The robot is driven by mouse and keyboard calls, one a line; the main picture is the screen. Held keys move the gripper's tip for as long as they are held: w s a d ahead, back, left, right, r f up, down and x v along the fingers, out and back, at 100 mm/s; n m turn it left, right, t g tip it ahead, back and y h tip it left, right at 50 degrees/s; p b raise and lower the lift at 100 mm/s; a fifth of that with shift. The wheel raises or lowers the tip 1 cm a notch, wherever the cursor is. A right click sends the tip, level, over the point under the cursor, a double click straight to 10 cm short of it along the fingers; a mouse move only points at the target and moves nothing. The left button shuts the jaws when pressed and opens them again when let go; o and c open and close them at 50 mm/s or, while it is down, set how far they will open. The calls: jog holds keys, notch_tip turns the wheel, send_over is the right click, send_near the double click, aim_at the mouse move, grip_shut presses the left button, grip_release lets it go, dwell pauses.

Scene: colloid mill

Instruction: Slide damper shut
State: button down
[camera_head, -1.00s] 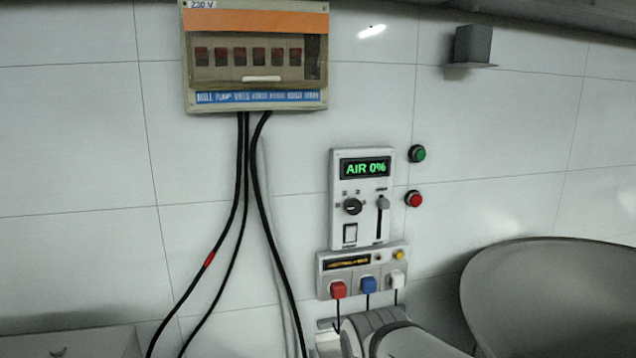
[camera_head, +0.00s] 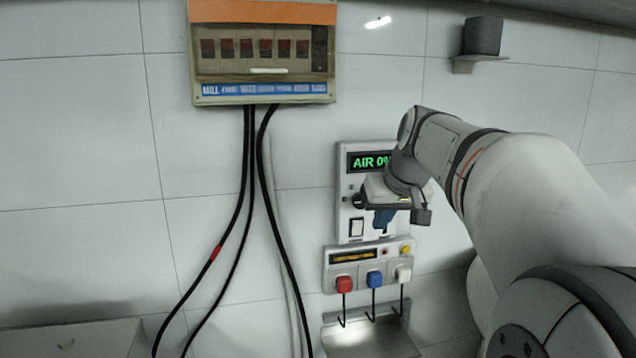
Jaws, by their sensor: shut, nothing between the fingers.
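The light grey control panel (camera_head: 345,222) is on the tiled wall, and its green display (camera_head: 366,162) begins with "AIR 0", the end covered by my arm. The panel's vertical slider, which looks like the damper control, is hidden behind my gripper. A dark rotary knob (camera_head: 357,200) shows partly at the gripper's left, with a rocker switch (camera_head: 356,227) below it. My gripper (camera_head: 383,222) is shut and empty in front of the panel's right half, with bluish fingers pointing down. I cannot tell whether it touches the slider.
Below the panel is a socket strip (camera_head: 334,277) with red (camera_head: 344,284), blue (camera_head: 374,279) and white (camera_head: 403,273) plugs. A breaker box (camera_head: 263,93) with hanging black cables (camera_head: 248,190) is upper left. A small shelf holds a dark block (camera_head: 482,36).

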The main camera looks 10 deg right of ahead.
jog(key=w+d+r+t, duration=0.2)
jog(key=w+d+r, duration=0.5)
jog(key=d+r, duration=0.3)
notch_tip(320, 180, up, 2)
jog(key=shift+r+n+t, duration=0.2)
jog(key=shift+n+t, duration=0.1)
jog(key=shift+n, duration=0.1)
jog(key=shift+w, duration=0.1)
jog(key=s+f+x, duration=0.2)
jog(key=x, duration=1)
jog(key=shift+w+f, duration=0.25)
jog(key=shift+f, duration=0.05)
jog(key=shift+d, duration=0.1)
notch_tip(320, 180, down, 10)
jog(key=b, duration=0.7)
jog(key=shift+r+b, duration=0.1)
jog(key=shift+b, duration=0.2)
